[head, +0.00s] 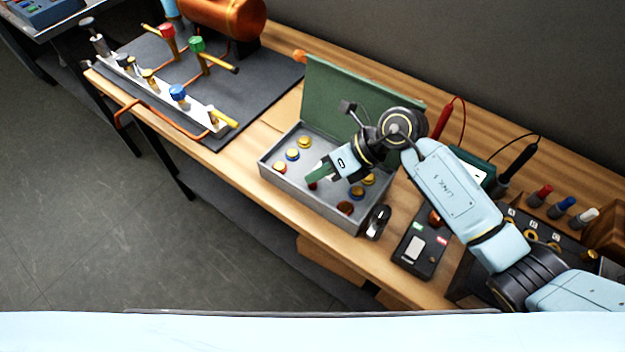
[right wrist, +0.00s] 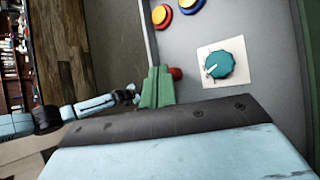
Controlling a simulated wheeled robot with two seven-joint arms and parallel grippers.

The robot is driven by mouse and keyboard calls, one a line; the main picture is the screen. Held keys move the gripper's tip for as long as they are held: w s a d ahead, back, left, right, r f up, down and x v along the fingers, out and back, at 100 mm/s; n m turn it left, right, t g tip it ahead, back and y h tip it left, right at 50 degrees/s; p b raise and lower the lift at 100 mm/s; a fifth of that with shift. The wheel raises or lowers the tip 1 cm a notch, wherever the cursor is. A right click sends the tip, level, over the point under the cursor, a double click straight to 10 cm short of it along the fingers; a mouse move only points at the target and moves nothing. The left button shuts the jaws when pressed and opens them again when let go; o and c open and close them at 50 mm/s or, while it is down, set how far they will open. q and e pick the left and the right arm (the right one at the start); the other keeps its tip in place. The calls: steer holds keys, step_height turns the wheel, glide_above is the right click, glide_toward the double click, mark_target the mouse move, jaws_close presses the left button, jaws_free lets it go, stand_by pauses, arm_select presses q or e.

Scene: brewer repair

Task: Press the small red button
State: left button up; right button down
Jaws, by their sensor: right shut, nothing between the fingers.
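The small red button (right wrist: 176,73) shows in the right wrist view right beside my green fingertips, partly hidden by them. In the head view a bit of the red button (head: 312,186) shows just below the fingertips. It sits inside the grey box (head: 272,170), whose green lid (head: 345,100) stands open. My right gripper (head: 314,172) is shut and empty, low over the box; it also shows in the right wrist view (right wrist: 157,88). I cannot tell whether the tips touch the button. What looks like my left gripper (right wrist: 130,94) is small in the right wrist view, its jaws unclear.
A teal dial (right wrist: 220,65) on a white plate and yellow-topped buttons (head: 305,142) share the box panel. A dark handheld device (head: 420,250) lies right of the box. A pipe stand (head: 160,90) is at left. The floor at lower left is free.

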mark_target(318, 187)
steer(key=shift+f, duration=0.35)
steer(key=shift+r, duration=0.15)
stand_by(0.3)
steer(key=shift+r+p, duration=0.45)
steer(key=shift+r, duration=0.25)
steer(key=shift+r, duration=0.1)
step_height(318, 187, up, 5)
steer(key=p, duration=0.4)
stand_by(0.4)
